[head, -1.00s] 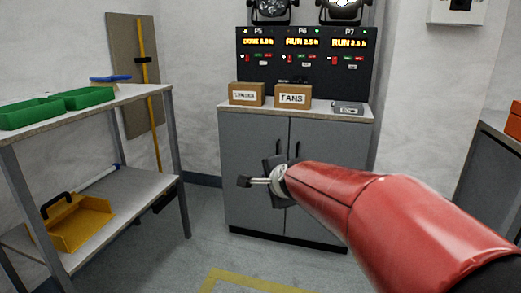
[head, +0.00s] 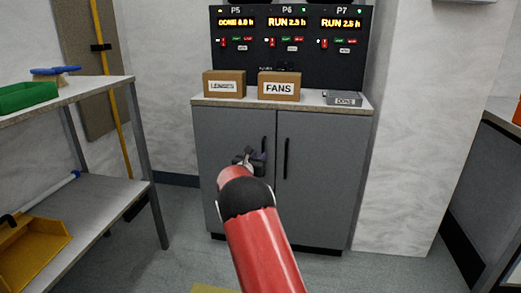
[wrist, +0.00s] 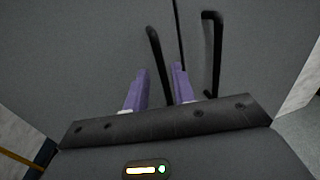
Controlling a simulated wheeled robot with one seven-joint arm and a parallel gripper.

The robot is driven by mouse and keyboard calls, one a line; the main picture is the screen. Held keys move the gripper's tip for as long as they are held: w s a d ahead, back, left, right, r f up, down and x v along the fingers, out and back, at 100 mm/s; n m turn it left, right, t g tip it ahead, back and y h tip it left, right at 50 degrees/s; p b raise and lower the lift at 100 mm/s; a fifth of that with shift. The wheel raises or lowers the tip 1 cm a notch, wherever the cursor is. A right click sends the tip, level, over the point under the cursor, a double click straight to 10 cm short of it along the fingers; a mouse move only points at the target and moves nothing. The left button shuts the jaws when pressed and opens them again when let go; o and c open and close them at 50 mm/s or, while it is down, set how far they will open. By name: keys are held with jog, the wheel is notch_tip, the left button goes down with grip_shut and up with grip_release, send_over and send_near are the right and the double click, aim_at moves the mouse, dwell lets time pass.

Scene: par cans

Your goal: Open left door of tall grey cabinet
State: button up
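The tall grey cabinet (head: 320,185) stands ahead with both doors shut. Its left door (head: 225,135) has a black vertical bar handle (head: 264,146) near the middle seam; the handle also shows in the wrist view (wrist: 155,48). The right door's handle (head: 286,158) is just right of the seam and shows in the wrist view (wrist: 217,45). My gripper (head: 249,155) is in front of the left door at the handle. In the wrist view its purple fingers (wrist: 160,72) are apart, with the left handle's lower part between them in the picture. Contact cannot be told.
Two cardboard boxes, one marked FANS (head: 279,86), and a grey case (head: 343,98) sit on the cabinet top. A shelf table (head: 95,195) stands at left with a yellow dustpan (head: 35,245). A counter (head: 505,125) is at right. Floor before the cabinet looks clear.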

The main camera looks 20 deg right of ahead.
aim_at(263, 150)
jog(key=shift+p+x, duration=0.55)
jog(key=shift+x, duration=2.25)
jog(key=shift+c, duration=0.5)
grip_shut()
